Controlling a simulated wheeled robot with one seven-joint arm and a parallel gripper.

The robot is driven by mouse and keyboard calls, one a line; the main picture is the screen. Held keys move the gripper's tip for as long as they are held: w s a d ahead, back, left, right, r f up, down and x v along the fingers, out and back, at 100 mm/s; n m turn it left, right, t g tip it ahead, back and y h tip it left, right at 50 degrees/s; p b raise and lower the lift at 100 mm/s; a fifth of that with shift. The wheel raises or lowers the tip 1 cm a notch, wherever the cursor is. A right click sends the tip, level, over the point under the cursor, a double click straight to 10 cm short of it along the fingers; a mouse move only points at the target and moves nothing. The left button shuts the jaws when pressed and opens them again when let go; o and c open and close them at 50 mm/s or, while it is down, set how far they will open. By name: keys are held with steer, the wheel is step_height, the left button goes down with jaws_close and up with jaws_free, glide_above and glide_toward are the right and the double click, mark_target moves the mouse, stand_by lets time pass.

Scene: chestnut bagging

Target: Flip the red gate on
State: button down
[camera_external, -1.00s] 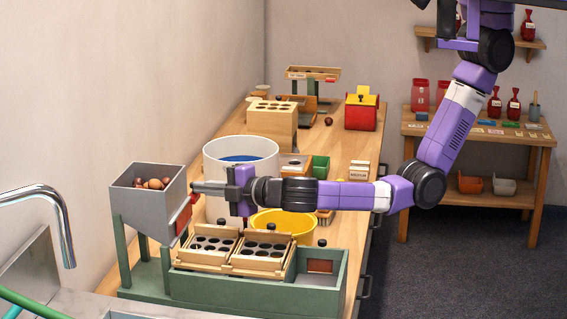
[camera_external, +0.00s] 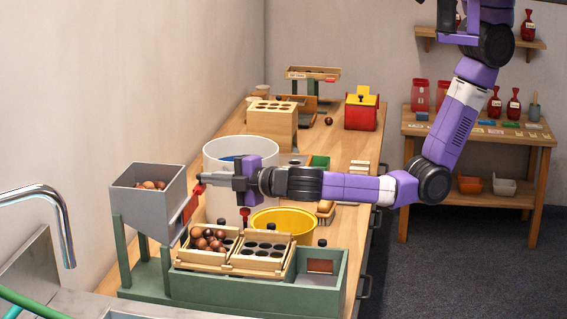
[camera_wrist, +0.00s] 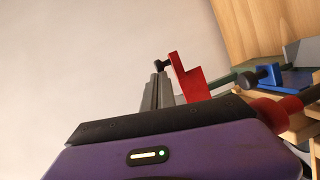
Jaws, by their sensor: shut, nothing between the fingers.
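The red gate (camera_external: 190,207) is on the right side of the grey hopper (camera_external: 150,200). It stands slanted, with its upper end by my fingertips. My gripper (camera_external: 207,179) is shut and empty, pointing left at the gate's upper end; whether it touches is unclear. In the wrist view, my closed fingers (camera_wrist: 157,92) lie just left of a red stepped piece (camera_wrist: 187,80), which looks like part of the gate. Several chestnuts (camera_external: 152,185) remain in the hopper. Several more (camera_external: 208,240) lie in the left wooden tray (camera_external: 200,262) below.
A right wooden tray (camera_external: 262,262) with empty holes sits beside it in the green stand (camera_external: 250,295). A yellow bowl (camera_external: 300,225) and white bucket (camera_external: 213,155) stand behind. A red upright piece (camera_external: 245,214) shows below my wrist.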

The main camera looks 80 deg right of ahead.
steer(key=a+b+v, duration=0.1)
steer(key=a+v, duration=0.1)
steer(key=v, duration=1)
steer(key=shift+w+a+r+b, duration=0.15)
steer(key=shift+r+b, duration=0.05)
steer(key=shift+b, duration=0.15)
steer(key=shift+a, duration=0.1)
